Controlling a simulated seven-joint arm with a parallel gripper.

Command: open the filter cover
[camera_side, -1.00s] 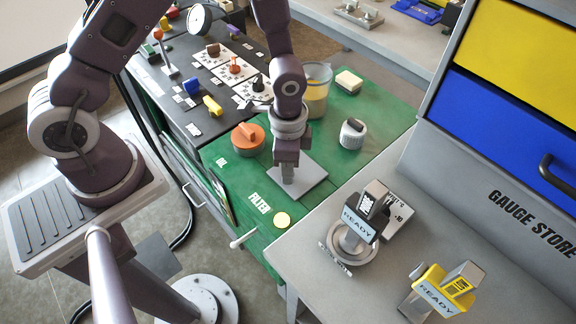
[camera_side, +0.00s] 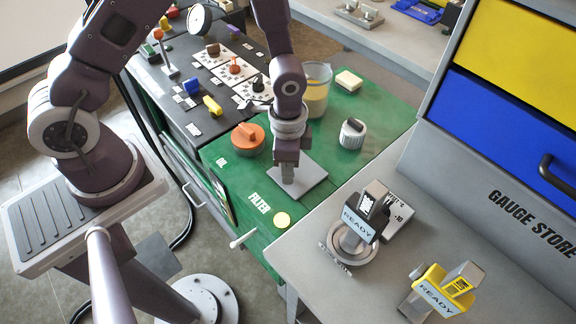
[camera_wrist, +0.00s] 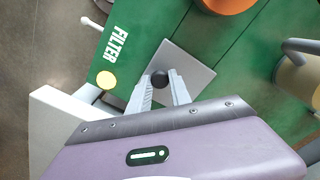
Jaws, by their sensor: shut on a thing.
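The filter cover is a grey square plate (camera_side: 311,183) on the green cart top, beside the white FILTER lettering (camera_side: 259,203). It also shows in the wrist view (camera_wrist: 190,66), where it appears to lie flat. A dark round knob (camera_wrist: 160,77) stands on the plate. My gripper (camera_side: 288,179) points down over the plate, and in the wrist view its two fingers (camera_wrist: 161,88) are shut on the knob, one on each side. The fingers and wrist hide the knob in the side view and part of the plate.
An orange knob (camera_side: 248,138) sits behind left of the plate. A yellow disc (camera_side: 282,219) lies in front. Gauges marked READY (camera_side: 359,222) stand on the grey bench at right.

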